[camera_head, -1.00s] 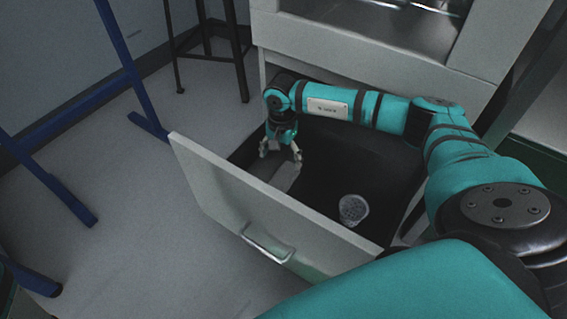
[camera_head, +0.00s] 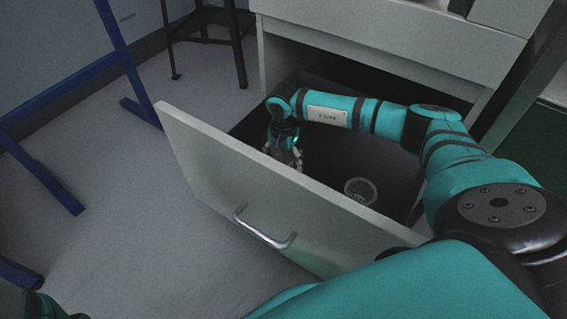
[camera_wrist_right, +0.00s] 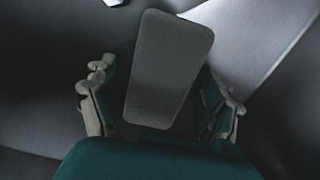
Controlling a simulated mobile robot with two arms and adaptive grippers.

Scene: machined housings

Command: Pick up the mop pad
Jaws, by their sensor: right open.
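The mop pad (camera_wrist_right: 168,65) is a grey, flat, rounded rectangle in the right wrist view. It lies between the two spread fingers of my right gripper (camera_wrist_right: 160,98), with its near end close to the palm; contact cannot be told. In the head view my right gripper (camera_head: 284,160) points down into an open drawer (camera_head: 240,185), close behind its front panel. It is open. The pad cannot be made out there, as the panel and gripper cover that spot. My left gripper is not in view.
A round, light container (camera_head: 360,190) lies in the drawer, right of the gripper. The drawer's front panel with its metal handle (camera_head: 262,230) stands close in front of the gripper. A dark stool (camera_head: 205,40) and a blue frame (camera_head: 125,60) stand left on open floor.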

